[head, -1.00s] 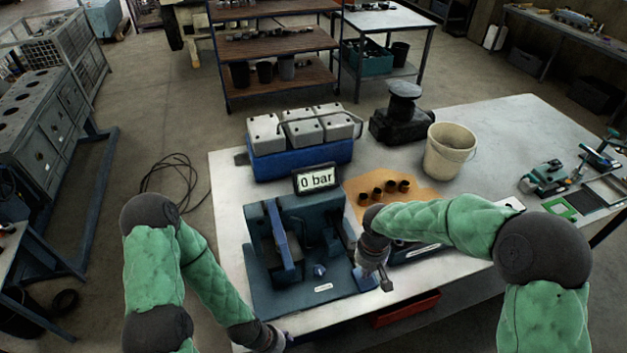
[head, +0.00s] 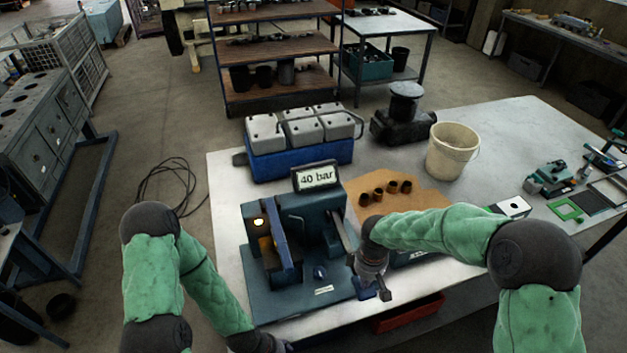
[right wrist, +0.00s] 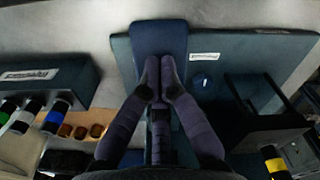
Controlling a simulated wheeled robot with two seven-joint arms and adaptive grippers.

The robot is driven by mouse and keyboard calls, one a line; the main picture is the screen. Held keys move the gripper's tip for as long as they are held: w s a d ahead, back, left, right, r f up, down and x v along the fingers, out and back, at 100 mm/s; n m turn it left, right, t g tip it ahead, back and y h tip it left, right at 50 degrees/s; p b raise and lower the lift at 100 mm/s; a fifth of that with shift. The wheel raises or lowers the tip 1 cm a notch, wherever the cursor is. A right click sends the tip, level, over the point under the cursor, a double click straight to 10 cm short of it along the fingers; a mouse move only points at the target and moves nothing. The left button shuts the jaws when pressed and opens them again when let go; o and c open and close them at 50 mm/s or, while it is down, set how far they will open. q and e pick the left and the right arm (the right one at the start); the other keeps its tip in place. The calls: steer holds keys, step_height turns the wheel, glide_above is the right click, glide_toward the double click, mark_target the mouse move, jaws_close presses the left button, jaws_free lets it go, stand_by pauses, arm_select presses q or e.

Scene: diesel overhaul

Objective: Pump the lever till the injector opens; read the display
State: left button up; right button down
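The blue injector tester (head: 305,290) stands on the table. Its display (head: 317,177) reads "40 bar". A lit yellow spot (head: 258,222) shows behind the upright blue panel (head: 282,250) at its left. My right gripper (head: 383,290) is low at the tester's right side, by the lever. In the right wrist view its fingertips (right wrist: 158,70) are together over the flat blue lever (right wrist: 158,38); whether they touch it is unclear. No injector can be made out for certain. My left gripper (head: 262,343) is at the bottom edge, partly cut off, its fingers unclear.
A blue crate with grey canisters (head: 300,130) stands behind the tester. Small dark cups (head: 385,192) stand on a brown sheet to the right, near a cream bucket (head: 452,150). In the right wrist view, a dark holder with several coloured-banded vials (right wrist: 45,85) lies left of the lever.

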steer(key=shift+f+b, duration=0.6)
steer(key=shift+f, duration=0.5)
steer(key=r+p, duration=0.2)
steer(key=r, duration=0.1)
steer(key=r+p, duration=0.2)
steer(key=r, duration=0.1)
steer(key=r+p, duration=0.2)
steer(key=shift+s+d+r, duration=0.1)
steer(key=shift+s+r, duration=0.25)
steer(key=shift+r, duration=0.05)
steer(key=shift+f, duration=0.1)
steer(key=shift+w+f+b, duration=0.2)
steer(key=shift+f+b, duration=3.15)
steer(key=shift+f, duration=1)
steer(key=shift+s+r+p, duration=0.2)
steer(key=shift+r+p, duration=1.4)
steer(key=shift+r, duration=0.6)
steer(key=shift+s+r+p, duration=0.15)
steer(key=shift+r+p, duration=1.4)
steer(key=shift+r, duration=0.65)
steer(key=shift+f, duration=0.15)
steer(key=shift+w+f+b, duration=0.2)
steer(key=shift+f+b, duration=3.15)
steer(key=shift+f, duration=0.9)
steer(key=shift+r+p, duration=3.15)
steer(key=shift+r, duration=1.2)
